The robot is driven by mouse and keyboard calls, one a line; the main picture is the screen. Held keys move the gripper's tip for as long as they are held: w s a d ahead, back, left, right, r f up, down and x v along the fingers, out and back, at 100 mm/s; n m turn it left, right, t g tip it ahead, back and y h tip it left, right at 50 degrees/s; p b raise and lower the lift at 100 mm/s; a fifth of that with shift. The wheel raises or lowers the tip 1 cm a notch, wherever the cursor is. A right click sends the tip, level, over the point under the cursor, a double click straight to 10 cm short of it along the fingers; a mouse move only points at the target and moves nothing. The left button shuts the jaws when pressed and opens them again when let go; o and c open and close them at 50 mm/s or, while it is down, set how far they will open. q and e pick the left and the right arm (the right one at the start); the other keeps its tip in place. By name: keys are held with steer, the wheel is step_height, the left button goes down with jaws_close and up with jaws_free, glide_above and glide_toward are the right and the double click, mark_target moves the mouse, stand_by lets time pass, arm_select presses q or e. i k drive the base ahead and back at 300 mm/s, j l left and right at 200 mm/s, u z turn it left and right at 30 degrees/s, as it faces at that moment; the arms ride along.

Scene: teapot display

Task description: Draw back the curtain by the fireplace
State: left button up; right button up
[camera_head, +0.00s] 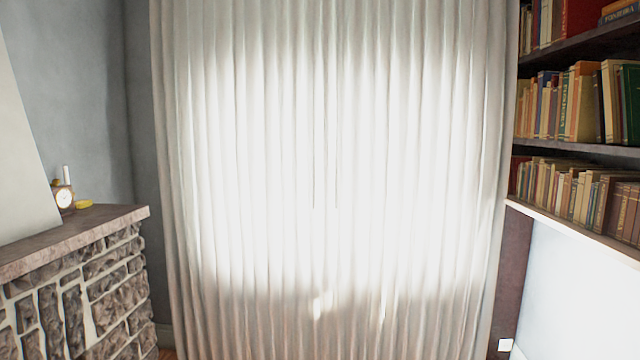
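A pale, pleated curtain (420,150) fills the middle of the head view. It hangs from above the top edge of the picture to the bottom edge, and bright light glows through its middle. It is drawn across, and what lies behind it is hidden. The stone fireplace (105,290) with a reddish-brown mantel (90,235) stands at the left, beside the curtain's left edge. Neither of my grippers shows in this view.
A small clock (64,197) and a yellow object (84,204) sit on the mantel. Shelves full of books (575,100) stand at the right, close to the curtain's right edge. A white surface (570,290) lies below the shelves. Little floor shows.

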mark_target(318, 170)
steer(key=i+u, duration=0.25)
steer(key=i, duration=0.4)
steer(key=i+u, duration=0.2)
steer(key=i, duration=0.45)
steer(key=i+l+u, duration=0.25)
steer(key=i, duration=0.4)
